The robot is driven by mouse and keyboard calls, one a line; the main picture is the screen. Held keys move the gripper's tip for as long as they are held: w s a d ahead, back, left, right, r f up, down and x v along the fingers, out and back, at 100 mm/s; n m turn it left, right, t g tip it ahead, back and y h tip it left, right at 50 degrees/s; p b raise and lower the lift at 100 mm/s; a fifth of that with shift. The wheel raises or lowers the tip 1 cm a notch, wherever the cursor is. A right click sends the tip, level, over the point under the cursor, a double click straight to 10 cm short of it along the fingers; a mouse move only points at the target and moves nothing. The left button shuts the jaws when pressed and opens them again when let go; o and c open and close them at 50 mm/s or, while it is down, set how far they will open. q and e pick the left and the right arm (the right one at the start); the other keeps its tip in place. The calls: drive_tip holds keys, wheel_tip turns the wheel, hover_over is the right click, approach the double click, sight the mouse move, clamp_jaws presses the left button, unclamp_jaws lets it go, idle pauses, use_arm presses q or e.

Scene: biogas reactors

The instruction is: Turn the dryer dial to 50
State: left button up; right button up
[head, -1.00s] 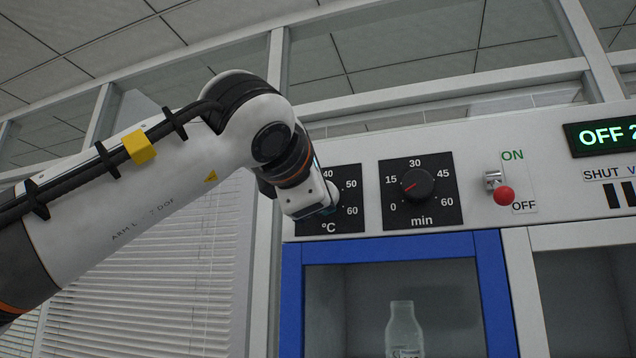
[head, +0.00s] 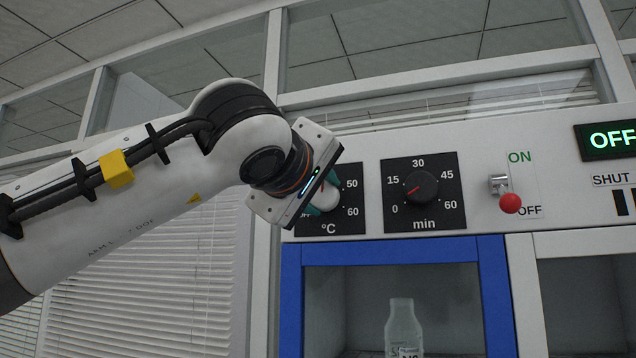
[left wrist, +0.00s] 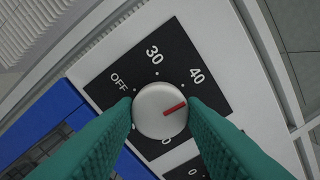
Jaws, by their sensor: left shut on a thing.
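The dryer dial is a round light-grey knob (left wrist: 156,116) with a red pointer line, on a black °C plate (head: 343,222). In the left wrist view the pointer points right, past the 40 and towards the right finger. OFF, 30 and 40 are readable there; the 50 is hidden by that finger. In the head view 50 and 60 are readable. My left gripper (head: 322,197) is at the dial, its teal fingers shut on the knob from both sides, as the left wrist view (left wrist: 160,104) shows. My right gripper is not in view.
Right of the °C plate is a minutes dial (head: 422,186). Further right are an ON/OFF switch with a red ball (head: 510,203) and a green OFF display (head: 607,139). Below is a blue-framed compartment (head: 390,250) with a glass bottle (head: 402,325).

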use_arm(q)
drive_tip(key=m+p, duration=0.2)
drive_tip(key=m, duration=0.4)
drive_tip(key=shift+d+f+m, duration=0.1)
drive_tip(key=shift+m, duration=0.2)
drive_tip(key=m+p, duration=0.2)
drive_tip(key=m, duration=0.1)
drive_tip(key=shift+f+m, duration=0.15)
drive_tip(key=shift+m, duration=0.25)
drive_tip(key=shift+f+m, duration=0.1)
drive_tip(key=shift+m, duration=0.2)
drive_tip(key=o, duration=1)
drive_tip(key=shift+r, duration=0.2)
